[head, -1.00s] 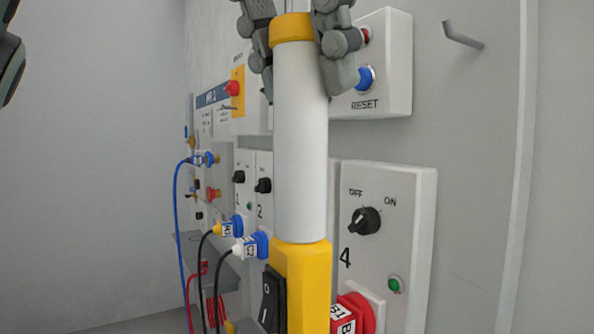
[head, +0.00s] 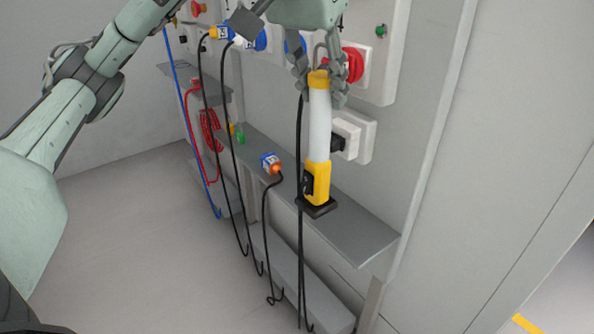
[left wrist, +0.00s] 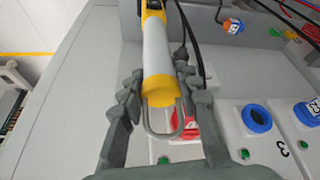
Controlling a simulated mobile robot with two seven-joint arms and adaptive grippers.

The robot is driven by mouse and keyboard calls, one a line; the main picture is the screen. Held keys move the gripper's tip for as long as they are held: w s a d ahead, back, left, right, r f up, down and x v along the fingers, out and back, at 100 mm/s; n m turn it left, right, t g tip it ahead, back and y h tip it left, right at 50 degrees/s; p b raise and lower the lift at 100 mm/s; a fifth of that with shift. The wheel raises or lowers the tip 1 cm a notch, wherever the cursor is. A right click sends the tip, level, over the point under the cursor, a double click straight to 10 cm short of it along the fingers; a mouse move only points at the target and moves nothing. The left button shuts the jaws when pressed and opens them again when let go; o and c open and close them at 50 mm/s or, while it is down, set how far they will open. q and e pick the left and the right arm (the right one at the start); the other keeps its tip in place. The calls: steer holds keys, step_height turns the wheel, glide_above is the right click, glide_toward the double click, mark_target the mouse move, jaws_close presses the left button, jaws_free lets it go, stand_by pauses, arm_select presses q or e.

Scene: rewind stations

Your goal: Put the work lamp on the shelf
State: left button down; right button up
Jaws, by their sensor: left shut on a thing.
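The work lamp (head: 319,135) has a white tube, yellow ends, a black switch and a dark square base. It is roughly upright in the head view, its base against the grey shelf (head: 362,238); I cannot tell for sure whether the base touches it. My left gripper (head: 320,88) is shut on the lamp's upper end, one finger on each side. In the left wrist view, the lamp (left wrist: 156,50) lies between the fingers (left wrist: 158,88), its wire hook towards the palm. My right gripper is not in view.
An orange-and-blue plug (head: 271,164) lies on the shelf left of the lamp. Black cables hang beside the lamp and over the shelf edge. A white socket box (head: 362,135) is on the wall behind. The shelf's right end is bare.

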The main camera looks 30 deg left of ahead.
arm_select(q)
steer(key=shift+f, duration=0.35)
steer(key=w+d+f+p, duration=0.1)
steer(key=w+d+f, duration=0.6)
steer(key=w+f, duration=0.2)
steer(key=shift+d+f, duration=0.25)
steer(key=shift+f, duration=0.7)
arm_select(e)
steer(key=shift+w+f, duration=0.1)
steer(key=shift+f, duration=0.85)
arm_select(q)
steer(key=shift+f, duration=0.15)
steer(key=c, duration=1.1)
jaws_free()
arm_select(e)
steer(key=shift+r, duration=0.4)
